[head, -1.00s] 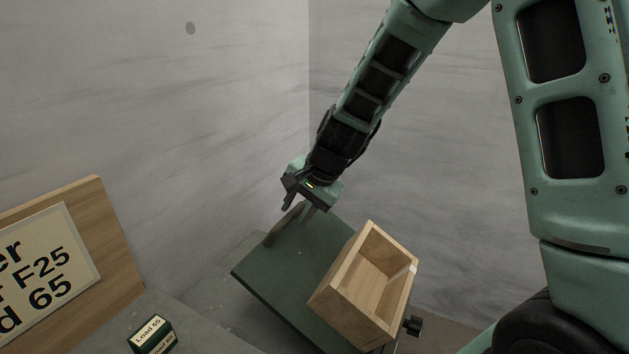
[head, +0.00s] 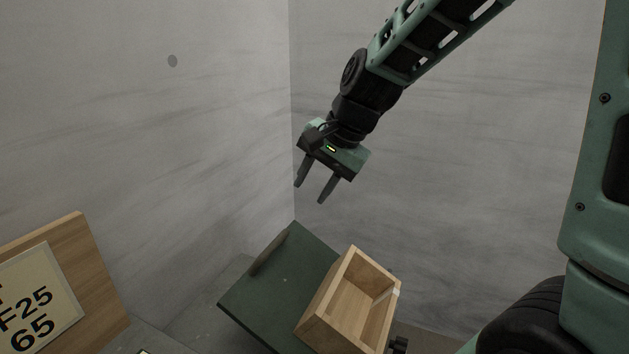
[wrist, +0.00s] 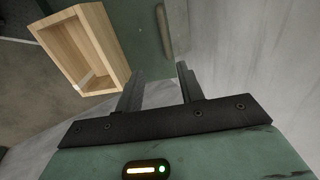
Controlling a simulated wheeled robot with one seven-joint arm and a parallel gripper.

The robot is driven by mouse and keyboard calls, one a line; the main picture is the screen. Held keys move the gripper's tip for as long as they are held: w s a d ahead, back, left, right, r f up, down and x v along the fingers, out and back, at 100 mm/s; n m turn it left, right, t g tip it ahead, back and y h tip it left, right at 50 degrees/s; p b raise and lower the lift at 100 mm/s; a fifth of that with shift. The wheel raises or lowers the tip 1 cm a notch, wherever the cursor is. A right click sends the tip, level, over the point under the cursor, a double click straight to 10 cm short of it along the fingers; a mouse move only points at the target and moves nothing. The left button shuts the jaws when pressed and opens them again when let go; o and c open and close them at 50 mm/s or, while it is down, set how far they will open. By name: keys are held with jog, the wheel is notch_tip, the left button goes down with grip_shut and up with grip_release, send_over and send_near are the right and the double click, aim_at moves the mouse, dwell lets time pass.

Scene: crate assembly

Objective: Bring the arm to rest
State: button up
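My gripper (head: 310,192) is open, its two dark fingers apart with nothing between them. It hangs in the air above the far end of the dark green table in the head view, clear of everything. In the wrist view my gripper (wrist: 160,84) also shows two separated, empty fingers.
An open wooden crate (head: 323,334) stands on the green table (head: 262,300); the crate also shows in the wrist view (wrist: 104,47). A wooden sign board (head: 98,262) is at left. Grey walls meet behind.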

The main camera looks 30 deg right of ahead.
dwell(0.4)
jog(key=s+a+f+n+g+h+p, duration=0.1)
jog(key=s+a+n+g+p, duration=0.1)
jog(key=s+a+n, duration=0.5)
jog(key=s+a+f+n+g+h+p, duration=0.1)
jog(key=s+a+f+n+g+p, duration=0.1)
jog(key=s+a+n, duration=0.6)
jog(key=s+n, duration=0.4)
jog(key=s, duration=0.4)
jog(key=shift+a+f+p, duration=0.15)
jog(key=shift+a+p, duration=0.1)
jog(key=shift+p, duration=0.1)
